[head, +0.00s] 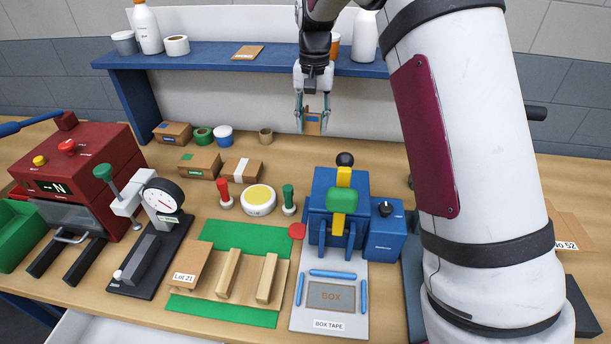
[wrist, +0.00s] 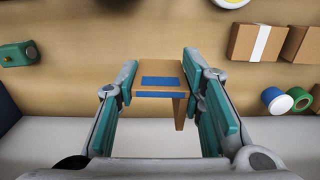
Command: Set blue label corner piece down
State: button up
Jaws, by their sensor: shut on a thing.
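The blue label corner piece (wrist: 160,74) is a brown cardboard angle with blue label strips on it. It sits between the teal fingers of my gripper (wrist: 164,92), which is shut on it. In the head view the piece (head: 313,123) hangs from my gripper (head: 313,110), in front of the pale back panel and above the rear of the bench. It appears clear of any surface. Its underside is hidden.
The wooden bench (head: 385,165) has a bare strip at the back. Small boxes, including one with a white stripe (head: 242,171), and tape rolls (head: 203,137) stand left of the piece. A blue machine (head: 322,190) stands nearer. A blue shelf (head: 220,56) runs behind.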

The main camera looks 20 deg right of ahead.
jog(key=shift+w+f, duration=0.15)
jog(key=shift+f, duration=0.3)
jog(key=shift+s+f, duration=0.2)
jog(key=shift+f, duration=0.05)
notch_tip(320, 180, down, 16)
jog(key=shift+r+b, duration=0.15)
jog(key=shift+b, duration=0.8)
jog(key=o, duration=0.8)
jog(key=shift+c, duration=0.2)
